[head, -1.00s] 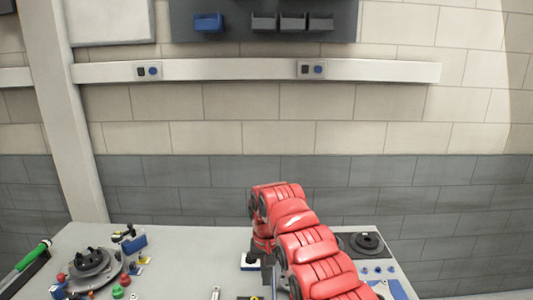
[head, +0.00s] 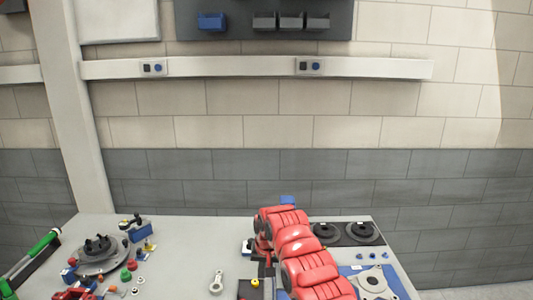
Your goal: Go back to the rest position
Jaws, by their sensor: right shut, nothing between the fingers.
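My right arm, red, comes in from the bottom and reaches up over the right half of the table (head: 185,250). My right gripper (head: 268,270) hangs down from the arm's far end, dark and partly hidden by the red wrist. It is shut and holds nothing. A red part at the bottom left edge is cut off by the frame. My left gripper cannot be made out.
A round dark fixture (head: 98,262) with small coloured parts around it stands at the left. A green-handled tool (head: 38,244) lies at the far left. Two black discs (head: 360,232) sit at the back right. A metal link (head: 217,282) lies mid-table; the table's back middle is bare.

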